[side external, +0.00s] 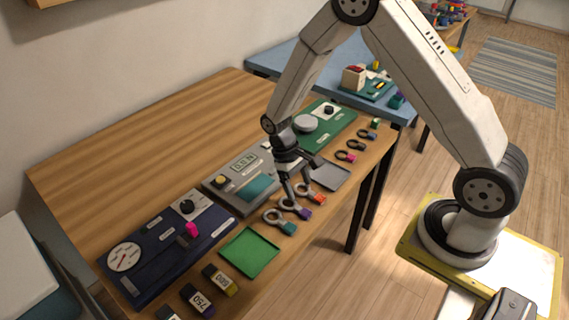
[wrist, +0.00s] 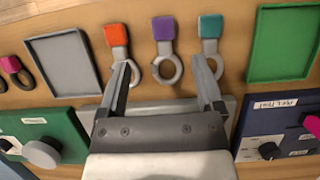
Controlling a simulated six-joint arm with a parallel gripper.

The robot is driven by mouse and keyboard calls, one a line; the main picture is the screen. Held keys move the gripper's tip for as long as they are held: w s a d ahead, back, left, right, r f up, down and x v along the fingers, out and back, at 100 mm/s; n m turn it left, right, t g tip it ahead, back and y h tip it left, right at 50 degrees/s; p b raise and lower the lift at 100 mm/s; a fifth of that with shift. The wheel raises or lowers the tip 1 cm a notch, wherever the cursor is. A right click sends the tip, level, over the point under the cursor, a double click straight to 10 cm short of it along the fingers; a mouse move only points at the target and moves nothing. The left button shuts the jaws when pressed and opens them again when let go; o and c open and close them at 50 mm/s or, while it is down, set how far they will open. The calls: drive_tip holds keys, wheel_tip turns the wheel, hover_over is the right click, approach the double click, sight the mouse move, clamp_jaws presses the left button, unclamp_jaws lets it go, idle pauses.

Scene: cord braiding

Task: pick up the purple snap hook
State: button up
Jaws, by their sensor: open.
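The purple snap hook (side external: 304,213) lies on the wooden table, in the middle of a row of three, between an orange snap hook (side external: 318,199) and a teal snap hook (side external: 288,228). Each has a coloured block and a grey ring. In the wrist view the purple hook (wrist: 163,28) has its ring centred between the spread fingers of my gripper (wrist: 162,62). The finger tips overlap the orange and teal hooks' rings in that picture. In the side view my open, empty gripper (side external: 299,196) points down at the rings; its exact height above them is hard to tell.
A grey tray (wrist: 65,62) and a green tray (wrist: 283,42) flank the row. Grey (side external: 238,181), dark blue (side external: 163,240) and green (side external: 330,119) panels line the side behind. Darker rings (side external: 346,156) and labelled blocks (side external: 197,300) lie along the front edge.

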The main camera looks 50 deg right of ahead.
sight(306, 212)
drive_tip(key=shift+x, duration=4)
drive_tip(key=shift+a, duration=0.2)
clamp_jaws()
